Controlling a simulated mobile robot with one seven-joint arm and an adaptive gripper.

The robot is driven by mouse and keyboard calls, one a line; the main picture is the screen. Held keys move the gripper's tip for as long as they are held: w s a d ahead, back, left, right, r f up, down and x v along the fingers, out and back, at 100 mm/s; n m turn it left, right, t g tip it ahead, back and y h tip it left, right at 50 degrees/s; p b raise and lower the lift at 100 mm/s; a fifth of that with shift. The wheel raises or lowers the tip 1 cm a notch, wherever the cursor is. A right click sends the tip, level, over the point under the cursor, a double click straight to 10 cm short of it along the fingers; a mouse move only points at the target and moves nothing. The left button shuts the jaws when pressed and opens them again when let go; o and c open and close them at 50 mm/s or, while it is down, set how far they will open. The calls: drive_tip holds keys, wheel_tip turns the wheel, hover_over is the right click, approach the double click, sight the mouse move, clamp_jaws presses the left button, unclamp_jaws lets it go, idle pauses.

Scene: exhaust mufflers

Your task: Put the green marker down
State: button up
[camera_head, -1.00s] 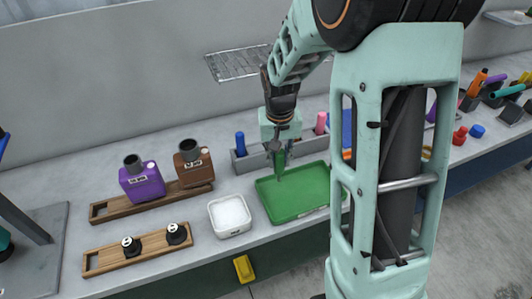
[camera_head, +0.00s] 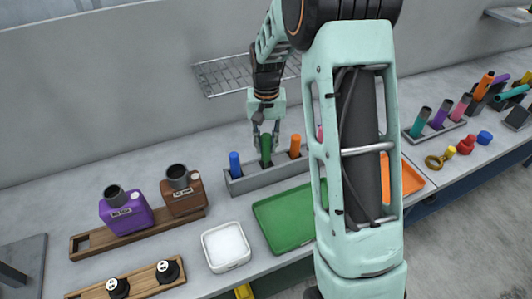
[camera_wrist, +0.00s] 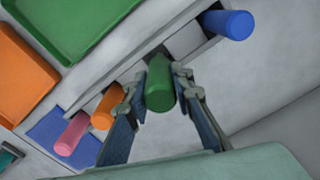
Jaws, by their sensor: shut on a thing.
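The green marker (camera_head: 266,150) stands about upright between the fingers of my gripper (camera_head: 266,131). In the wrist view the fingers (camera_wrist: 160,76) press on both sides of the green marker (camera_wrist: 160,92). Its lower end is at the grey rack (camera_head: 250,183), between the blue marker (camera_head: 234,165) and the orange marker (camera_head: 295,146). I cannot tell how deep it sits in the slot.
A green tray (camera_head: 285,218) lies in front of the rack, and a white dish (camera_head: 226,246) stands left of it. A pink marker (camera_wrist: 72,132) is beyond the orange one. A wire shelf (camera_head: 225,75) is on the wall behind. My arm hides part of the bench.

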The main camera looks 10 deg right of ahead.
sight(266, 153)
drive_tip(key=shift+f, duration=1.95)
drive_tip(key=shift+f, duration=0.15)
drive_tip(key=o, duration=1.1)
drive_tip(key=shift+c, duration=0.2)
wheel_tip(266, 153, up, 13)
drive_tip(key=shift+f+b, duration=0.2)
drive_tip(key=shift+b, duration=0.1)
